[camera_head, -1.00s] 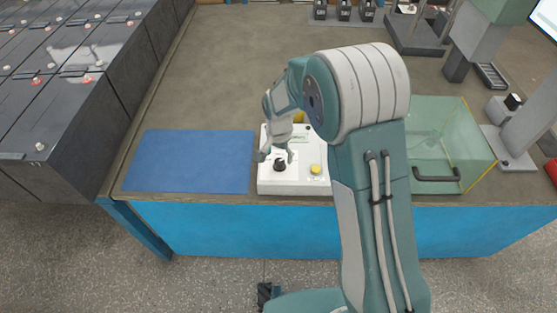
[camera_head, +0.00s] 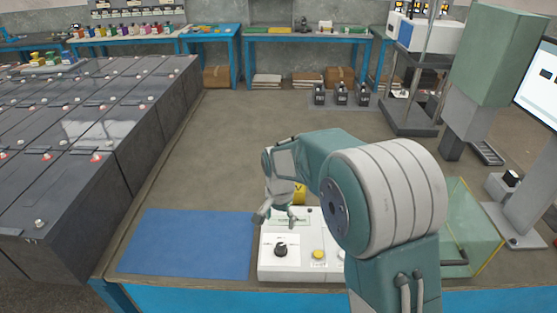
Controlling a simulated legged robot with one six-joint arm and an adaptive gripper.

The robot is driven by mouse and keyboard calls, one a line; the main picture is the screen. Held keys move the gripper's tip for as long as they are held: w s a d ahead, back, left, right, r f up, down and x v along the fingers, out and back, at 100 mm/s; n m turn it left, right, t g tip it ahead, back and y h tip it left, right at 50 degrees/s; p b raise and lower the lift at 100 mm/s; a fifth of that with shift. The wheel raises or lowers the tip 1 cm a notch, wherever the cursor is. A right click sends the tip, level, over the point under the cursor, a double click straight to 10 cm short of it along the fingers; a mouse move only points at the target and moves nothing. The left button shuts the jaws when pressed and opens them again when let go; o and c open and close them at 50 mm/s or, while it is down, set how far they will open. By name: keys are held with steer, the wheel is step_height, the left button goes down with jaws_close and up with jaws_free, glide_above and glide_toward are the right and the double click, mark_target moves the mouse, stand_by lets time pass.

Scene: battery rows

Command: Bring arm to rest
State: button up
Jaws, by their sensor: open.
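My gripper (camera_head: 274,219) is at the end of my bent teal and white arm. It is open and nothing shows between its fingers. It hangs over the back left part of a white control box (camera_head: 292,268) with a black knob (camera_head: 281,250) and a yellow button (camera_head: 319,254). I cannot tell the exact height of the fingertips above the box. My arm hides the right end of the box and part of the bench behind it.
A blue mat (camera_head: 188,243) lies left of the box, and black batteries (camera_head: 85,130) stand in rows farther left. A clear glass case (camera_head: 474,228) is behind my arm at right. A stand with a green head (camera_head: 497,55) rises beyond. The bench middle (camera_head: 235,140) is clear.

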steer(key=s+d+r+n+t, duration=0.1)
steer(key=s+d+r, duration=0.35)
steer(key=r, duration=0.25)
steer(key=s+d+r+n+t, duration=0.2)
steer(key=s+d+r, duration=0.2)
steer(key=s+r, duration=0.25)
steer(key=s+d+r+n+t, duration=0.1)
steer(key=s+d, duration=0.2)
steer(key=s, duration=0.4)
steer(key=s+d+r+n+t, duration=0.1)
steer(key=s+d+r, duration=0.1)
steer(key=s, duration=0.5)
steer(key=shift+s+d+r+n+t, duration=0.2)
steer(key=shift+s+d+n+t, duration=0.15)
steer(key=shift+d, duration=0.3)
steer(key=shift+w, duration=0.1)
